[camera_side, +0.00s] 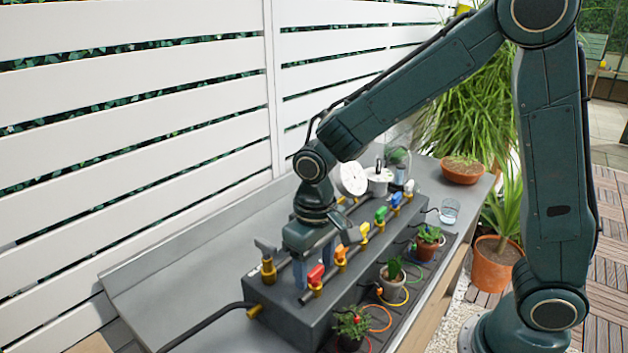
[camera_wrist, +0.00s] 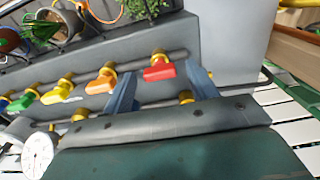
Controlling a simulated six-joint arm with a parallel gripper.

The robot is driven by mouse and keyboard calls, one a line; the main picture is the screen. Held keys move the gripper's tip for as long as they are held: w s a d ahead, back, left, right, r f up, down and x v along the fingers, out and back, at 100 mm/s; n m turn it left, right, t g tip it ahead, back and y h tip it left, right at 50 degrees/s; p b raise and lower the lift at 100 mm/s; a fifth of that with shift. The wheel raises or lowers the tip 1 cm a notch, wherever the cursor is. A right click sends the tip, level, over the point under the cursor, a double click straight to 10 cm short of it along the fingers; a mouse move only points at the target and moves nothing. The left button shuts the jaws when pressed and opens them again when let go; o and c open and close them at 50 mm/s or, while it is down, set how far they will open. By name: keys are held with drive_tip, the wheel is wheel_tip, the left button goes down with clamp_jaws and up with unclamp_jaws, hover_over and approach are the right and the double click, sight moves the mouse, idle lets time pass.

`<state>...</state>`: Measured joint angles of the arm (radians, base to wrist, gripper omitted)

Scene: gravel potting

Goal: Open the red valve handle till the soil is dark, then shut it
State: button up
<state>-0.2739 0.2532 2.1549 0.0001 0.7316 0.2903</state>
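The red valve handle (camera_side: 316,274) is nearest the front of a row of coloured handles on the grey bench block. In the wrist view the red handle (camera_wrist: 159,71) lies between my two fingers, with visible gaps on both sides. My gripper (camera_side: 315,268) is open, pointing down over it; its fingers also show in the wrist view (camera_wrist: 161,88). The leafy plant (camera_side: 352,323) stands in a dark pot below the red valve, by a red tube (camera_side: 368,345). Leaves hide its soil, so I cannot tell how dark it is.
Orange (camera_side: 341,254), yellow (camera_side: 364,231), green and blue handles continue along the pipe close to my gripper. A larger grey-handled valve (camera_side: 267,262) stands at left. White gauges (camera_side: 352,178) are behind. Potted cactus (camera_side: 393,275) and a glass (camera_side: 449,211) stand at right. The bench's left side is clear.

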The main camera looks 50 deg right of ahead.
sight(315, 270)
drive_tip(key=shift+r, duration=0.15)
wheel_tip(315, 270, up, 14)
drive_tip(key=shift+f, duration=0.2)
idle(0.5)
idle(1.0)
drive_tip(key=s+d+t, duration=0.2)
drive_tip(key=s+d, duration=0.2)
drive_tip(key=s, duration=0.4)
drive_tip(key=s+d+r+t, duration=0.1)
drive_tip(key=s+d+t, duration=0.2)
drive_tip(key=s+d, duration=0.2)
drive_tip(key=shift+s+d+t, duration=0.25)
drive_tip(key=shift+s+t, duration=0.05)
drive_tip(key=shift+s, duration=1.2)
